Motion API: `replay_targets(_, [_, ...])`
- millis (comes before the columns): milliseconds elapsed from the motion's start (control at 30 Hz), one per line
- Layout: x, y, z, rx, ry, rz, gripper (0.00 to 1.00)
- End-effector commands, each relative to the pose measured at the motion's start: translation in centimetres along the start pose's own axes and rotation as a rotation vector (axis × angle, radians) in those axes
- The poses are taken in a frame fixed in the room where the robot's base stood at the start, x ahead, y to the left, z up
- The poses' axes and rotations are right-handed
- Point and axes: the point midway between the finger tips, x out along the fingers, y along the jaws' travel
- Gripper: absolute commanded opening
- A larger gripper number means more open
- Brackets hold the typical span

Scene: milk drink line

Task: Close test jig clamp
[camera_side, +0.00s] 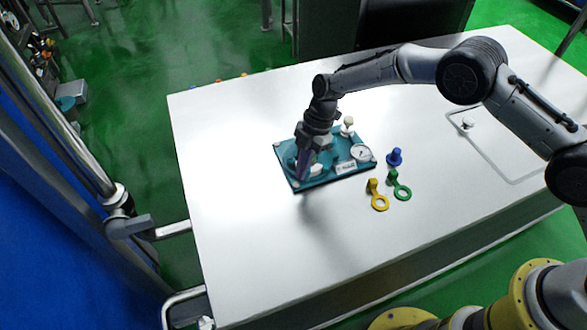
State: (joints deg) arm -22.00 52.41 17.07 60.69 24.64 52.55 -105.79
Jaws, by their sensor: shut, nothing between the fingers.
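The test jig is a teal plate (325,177) lying on the white table, left of the table's middle. It carries a round white dial gauge (361,152), a post with a pale knob (348,121) at its back edge and a whitish part (316,169) near its front left. My gripper (302,178) points down over the left part of the plate, close to the whitish part. It is shut with nothing held. I cannot tell whether it touches the jig. The clamp is largely hidden by my gripper and wrist, so its position is unclear.
A blue part (395,157), a green ring tag (401,189) and a yellow ring tag (378,199) lie right of the jig. The white table (240,220) is clear to the left and front.

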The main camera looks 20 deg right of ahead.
Motion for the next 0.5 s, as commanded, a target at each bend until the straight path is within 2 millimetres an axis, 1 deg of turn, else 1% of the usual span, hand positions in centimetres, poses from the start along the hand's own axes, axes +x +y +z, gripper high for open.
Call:
replay_targets(100, [-0.3,-0.2,0.9,-0.102,-0.001,-0.036,0.00])
replay_targets(300, [-0.7,-0.5,2.1,-0.270,-0.001,-0.094,0.00])
replay_targets(500, [-1.1,-0.5,3.1,-0.403,0.000,-0.142,0.00])
